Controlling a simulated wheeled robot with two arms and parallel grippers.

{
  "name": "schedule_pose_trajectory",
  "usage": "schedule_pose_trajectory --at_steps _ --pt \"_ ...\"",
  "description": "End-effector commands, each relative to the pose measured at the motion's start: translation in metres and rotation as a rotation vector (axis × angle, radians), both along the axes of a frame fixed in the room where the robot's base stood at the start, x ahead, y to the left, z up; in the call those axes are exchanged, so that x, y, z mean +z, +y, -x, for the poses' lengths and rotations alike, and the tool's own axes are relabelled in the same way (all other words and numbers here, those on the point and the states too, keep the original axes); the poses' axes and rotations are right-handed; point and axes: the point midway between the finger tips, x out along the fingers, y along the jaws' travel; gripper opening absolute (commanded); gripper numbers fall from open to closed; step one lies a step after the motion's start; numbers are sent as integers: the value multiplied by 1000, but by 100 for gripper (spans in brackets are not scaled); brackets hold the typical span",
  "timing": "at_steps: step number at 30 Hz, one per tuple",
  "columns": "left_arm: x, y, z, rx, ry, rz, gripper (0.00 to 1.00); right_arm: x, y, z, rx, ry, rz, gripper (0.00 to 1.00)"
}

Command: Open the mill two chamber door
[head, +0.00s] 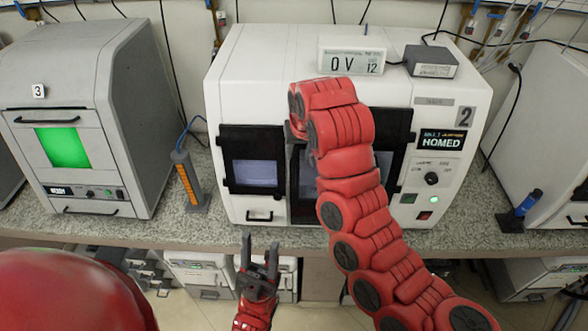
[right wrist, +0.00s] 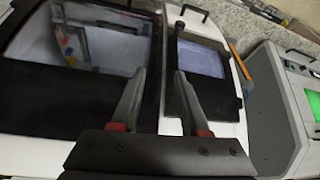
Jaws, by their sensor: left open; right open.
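Mill two (head: 250,75) is the white machine with a "2" plate and a "HOMED" display, in the middle of the head view. Its dark chamber door (head: 395,128) is mostly hidden behind my right arm and looks closed; it also shows as a large dark pane in the right wrist view (right wrist: 95,45). My right gripper (right wrist: 160,74) is open, its fingers over the strip between this pane and a smaller window panel. I cannot tell whether a handle lies between them. The head view hides this gripper. My left gripper (head: 259,255) is open and empty, low before the bench.
The smaller window panel (head: 252,143) is left of the chamber door. A display box (head: 350,62) stands on mill two. Mill three (head: 70,110), with a green window, is on the left. An orange-marked post (head: 187,180) stands between the machines on the speckled bench (head: 125,228).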

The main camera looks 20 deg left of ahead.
Motion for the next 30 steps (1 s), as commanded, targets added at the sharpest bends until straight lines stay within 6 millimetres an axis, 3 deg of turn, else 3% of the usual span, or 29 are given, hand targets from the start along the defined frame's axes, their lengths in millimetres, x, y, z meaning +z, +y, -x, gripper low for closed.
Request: schedule_pose_trajectory --at_steps 14,15,18,24,30 --pt "-6 0 0 0 0 0 50 -57 13 -18 1 2 4 45" --pt "8 0 0 0 0 0 50 -61 13 -22 -1 7 7 45" --pt "18 0 0 0 -1 0 50 -80 18 -28 2 4 4 45" --pt "25 0 0 0 0 0 50 -99 23 -35 2 1 2 45" --pt "26 0 0 0 0 0 50 -106 25 -38 1 -1 -1 45"
